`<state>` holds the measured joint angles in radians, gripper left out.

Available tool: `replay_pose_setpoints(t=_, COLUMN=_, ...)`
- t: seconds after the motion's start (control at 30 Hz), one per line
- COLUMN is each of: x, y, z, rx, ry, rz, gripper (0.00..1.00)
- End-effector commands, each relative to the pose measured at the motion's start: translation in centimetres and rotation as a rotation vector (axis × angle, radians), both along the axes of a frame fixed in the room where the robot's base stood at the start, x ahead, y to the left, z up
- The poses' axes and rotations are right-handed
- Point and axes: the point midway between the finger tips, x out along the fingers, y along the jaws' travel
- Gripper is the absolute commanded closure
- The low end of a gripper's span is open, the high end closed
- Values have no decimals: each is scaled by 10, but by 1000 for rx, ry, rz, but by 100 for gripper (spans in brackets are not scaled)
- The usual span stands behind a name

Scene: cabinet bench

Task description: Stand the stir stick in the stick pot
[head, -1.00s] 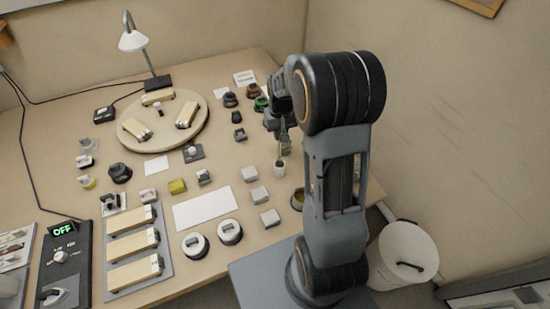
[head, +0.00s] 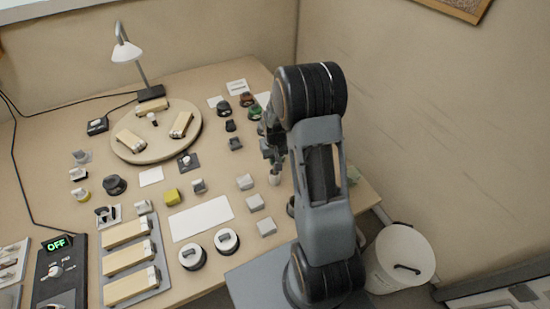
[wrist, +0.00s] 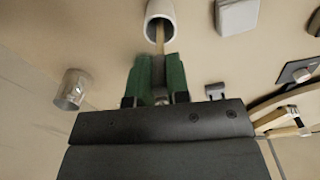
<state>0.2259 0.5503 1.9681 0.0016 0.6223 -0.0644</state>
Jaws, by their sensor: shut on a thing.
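The stir stick (wrist: 160,40) is a thin pale wooden stick held between the green fingers of my gripper (wrist: 160,75) in the wrist view. The stick pot (wrist: 151,9) is a small white cup at the top of that view. The stick's far end overlaps the pot's dark mouth and appears to be inside it; how deep is hidden. In the head view the pot (head: 274,179) stands on the bench just below my gripper (head: 271,158). The stick cannot be made out there.
A shiny metal-like cup (wrist: 72,89) stands left of my gripper in the wrist view. White blocks (head: 255,202) lie left of the pot in the head view. A round wooden turntable (head: 123,151) is farther back. A white bin (head: 385,278) stands beside the bench.

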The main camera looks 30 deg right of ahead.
Motion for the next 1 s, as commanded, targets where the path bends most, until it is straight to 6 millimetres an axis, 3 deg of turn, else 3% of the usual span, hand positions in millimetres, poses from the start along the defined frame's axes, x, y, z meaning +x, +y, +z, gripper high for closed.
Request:
replay_pose_setpoints(t=0.2, x=0, y=0, z=-5, rx=0, ry=0, rz=1, gripper=100)
replay_pose_setpoints(t=0.23, x=0, y=0, z=-3, rx=0, ry=0, rz=1, gripper=82)
replay_pose_setpoints(t=0.5, x=0, y=0, z=-3, rx=0, ry=0, rz=0, gripper=58)
replay_pose_setpoints(t=0.83, x=1, y=0, z=4, rx=0, ry=-2, rz=0, gripper=58)
replay_pose_setpoints(t=1.0, x=1, y=0, z=31, rx=-1, ry=-5, rz=0, gripper=58)
